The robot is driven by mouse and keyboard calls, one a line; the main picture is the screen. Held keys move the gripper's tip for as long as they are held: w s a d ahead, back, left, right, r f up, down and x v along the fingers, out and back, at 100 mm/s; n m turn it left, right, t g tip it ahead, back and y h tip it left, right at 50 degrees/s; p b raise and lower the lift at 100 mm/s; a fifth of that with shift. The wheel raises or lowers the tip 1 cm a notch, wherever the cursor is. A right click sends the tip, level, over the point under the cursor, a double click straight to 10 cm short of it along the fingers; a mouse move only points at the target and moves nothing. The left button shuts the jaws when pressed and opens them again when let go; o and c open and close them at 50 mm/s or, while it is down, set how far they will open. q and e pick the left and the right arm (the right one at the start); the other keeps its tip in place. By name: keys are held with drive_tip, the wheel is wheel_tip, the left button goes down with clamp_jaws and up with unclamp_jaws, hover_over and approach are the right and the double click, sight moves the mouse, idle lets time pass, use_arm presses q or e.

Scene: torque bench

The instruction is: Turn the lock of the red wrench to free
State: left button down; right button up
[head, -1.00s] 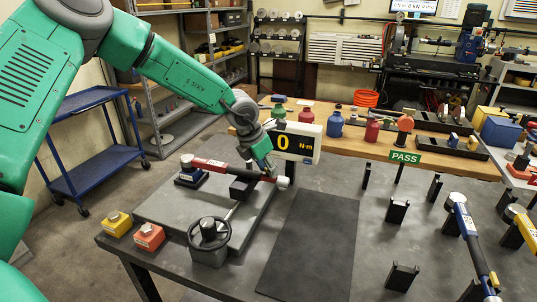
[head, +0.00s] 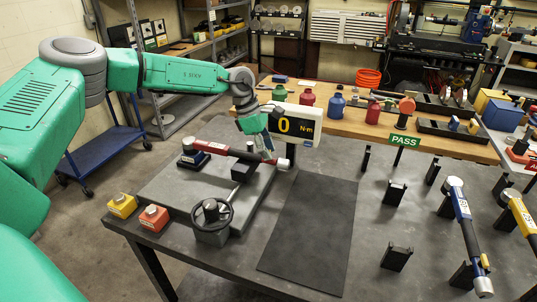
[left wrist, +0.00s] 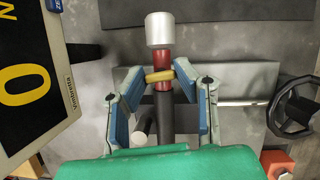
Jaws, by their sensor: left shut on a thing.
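The red wrench (head: 226,149) lies across the grey fixture plate (head: 192,184), its silver end (head: 284,164) to the right. In the left wrist view its red section (left wrist: 161,60) carries a yellow lock ring (left wrist: 160,76) below the silver end (left wrist: 159,30). My left gripper (head: 264,150) reaches down over this end of the wrench. The ring's setting cannot be read. My right gripper is not in view.
A display (head: 294,124) reading 0 N·m stands close behind the gripper. A black handwheel (head: 212,212), a yellow block (head: 122,205) and an orange block (head: 154,217) are at the front left. A blue wrench (head: 464,226) rests at right. The dark mat (head: 310,236) is clear.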

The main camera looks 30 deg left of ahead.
use_arm(q)
drive_tip(key=shift+w+a+m+g+b, duration=0.1)
drive_tip(key=shift+m+g+b, duration=0.25)
drive_tip(key=shift+m, duration=0.45)
drive_tip(key=c, duration=1.2)
unclamp_jaws()
drive_tip(key=v, duration=1.2)
drive_tip(key=shift+a+f, duration=0.1)
drive_tip(key=shift+a, duration=0.1)
drive_tip(key=shift+f, duration=0.1)
